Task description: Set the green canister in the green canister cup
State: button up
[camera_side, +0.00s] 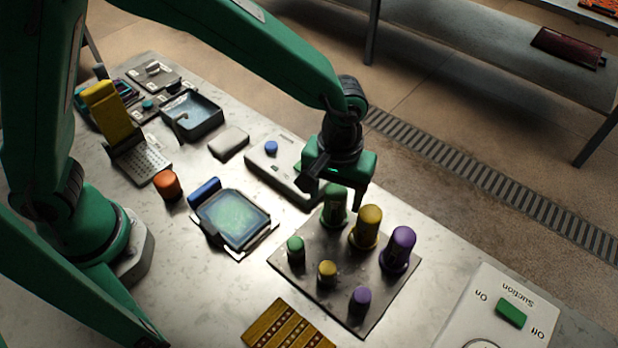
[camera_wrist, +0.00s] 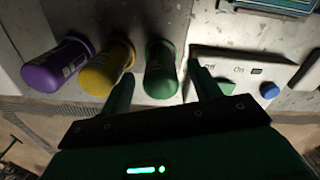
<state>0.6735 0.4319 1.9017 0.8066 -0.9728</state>
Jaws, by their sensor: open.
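A tall green canister (camera_side: 335,207) stands upright on a grey plate (camera_side: 388,302), at the left end of a row with a yellow and a purple one. My gripper (camera_side: 335,190) is open and pointing down at it, with one finger partly in front in the side view. In the wrist view the green canister (camera_wrist: 161,72) lies between my two spread fingers (camera_wrist: 160,72), and I see no grip on it. A shorter green cylinder (camera_side: 295,250) stands nearer the front on the same plate. I cannot clearly make out a green canister cup.
The tall yellow canister (camera_side: 367,228) and purple canister (camera_side: 399,249) stand close by on the right. Short yellow (camera_side: 327,273) and purple (camera_side: 360,299) cylinders are in front. A switch box (camera_side: 270,170) is just left of my gripper. A suction panel (camera_side: 480,312) is at lower right.

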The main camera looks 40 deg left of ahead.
jog(key=shift+r, duration=2.35)
jog(key=shift+r, duration=0.25)
jog(key=shift+a+r, duration=0.3)
jog(key=s+a+r+m+t, duration=0.1)
jog(key=a+r, duration=0.4)
jog(key=a, duration=0.2)
jog(key=s+a+r+t, duration=0.1)
jog(key=a+r, duration=0.3)
jog(key=a, duration=0.4)
jog(key=s+a+r+m+t, duration=0.2)
jog(key=s+a+r+t, duration=0.1)
jog(key=s+a, duration=0.6)
jog(key=shift+s+a+t, duration=0.3)
jog(key=shift+a, duration=0.95)
